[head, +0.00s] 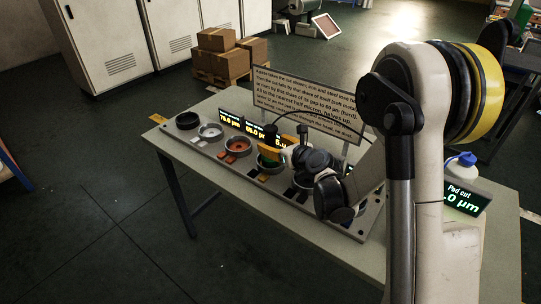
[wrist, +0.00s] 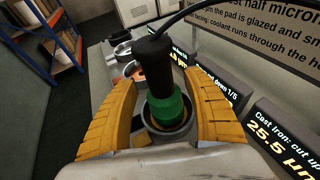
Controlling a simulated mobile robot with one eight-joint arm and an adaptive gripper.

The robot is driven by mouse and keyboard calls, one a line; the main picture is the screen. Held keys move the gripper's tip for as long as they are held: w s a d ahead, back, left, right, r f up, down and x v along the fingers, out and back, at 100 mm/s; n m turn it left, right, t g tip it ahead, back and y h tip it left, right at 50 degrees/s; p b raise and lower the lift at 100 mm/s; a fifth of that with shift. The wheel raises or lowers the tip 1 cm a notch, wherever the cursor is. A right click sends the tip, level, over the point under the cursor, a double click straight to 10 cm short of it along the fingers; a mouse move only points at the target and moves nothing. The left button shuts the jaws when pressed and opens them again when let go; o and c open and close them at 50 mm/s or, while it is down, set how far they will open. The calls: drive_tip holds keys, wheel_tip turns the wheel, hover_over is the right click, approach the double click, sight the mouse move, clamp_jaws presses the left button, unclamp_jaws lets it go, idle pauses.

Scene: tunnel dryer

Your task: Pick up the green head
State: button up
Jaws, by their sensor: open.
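The green head (wrist: 165,106) is a short green cylinder below a black upright body with a cable. It stands in a round grey cup (wrist: 178,131) on the rack. In the head view, a small green patch of the head (head: 264,162) shows at the cup, mostly hidden by my gripper. My gripper (wrist: 164,84) has its two yellow fingers spread on either side of the head, apart from it in the wrist view. In the head view, my gripper (head: 270,153) is low over the rack.
The grey rack (head: 198,148) on the table holds a black cup (head: 187,121), a white cup (head: 210,132) and an orange-filled cup (head: 237,148). Lit displays (head: 257,130) and a text board (head: 308,100) stand behind. A blue-capped bottle (head: 461,166) stands at right.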

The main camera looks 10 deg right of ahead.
drive_tip(key=shift+x, duration=1.05)
drive_tip(key=shift+c, duration=0.5)
clamp_jaws()
drive_tip(key=shift+r, duration=0.15)
